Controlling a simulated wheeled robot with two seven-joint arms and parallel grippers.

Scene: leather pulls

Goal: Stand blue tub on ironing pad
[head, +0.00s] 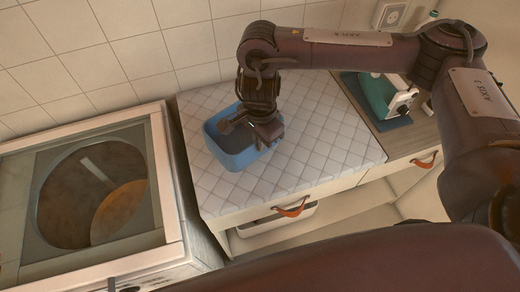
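The blue tub (238,160) stands upright on the white quilted ironing pad (325,145), near its left side. The pad covers the top of a low cabinet. My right gripper (247,136) comes down from above over the tub, with its fingers at the tub's opening. The fingers look spread apart, and I see nothing held between them. The gripper hides the tub's back right rim and part of its inside. My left gripper is not in view.
A washing machine with a round lid (93,187) stands left of the cabinet. A teal and white object (380,95) sits on the wooden top at right. An orange-brown leather pull (292,208) hangs at the drawer front. The pad's right part is clear.

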